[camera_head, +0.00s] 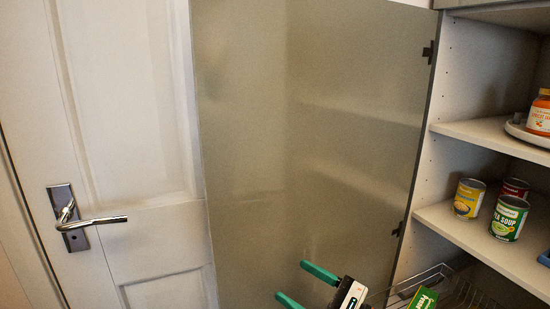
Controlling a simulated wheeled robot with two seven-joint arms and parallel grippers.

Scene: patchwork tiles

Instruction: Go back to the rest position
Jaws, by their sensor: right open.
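My right gripper (292,280) shows at the bottom middle, in front of the lower part of a frosted glass cabinet door (305,130). Its two teal fingers are apart and point left, with nothing between them. Only the gripper's front end and part of its white and black body show. The rest of my right arm is below the picture. My left gripper is not in view.
The frosted door stands open beside a white room door with a metal handle (85,222). At right, an open cabinet holds several cans on its lower shelf (440,222) and a jar (539,113) above. A wire basket (460,290) with a green package (422,298) is close right of my gripper.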

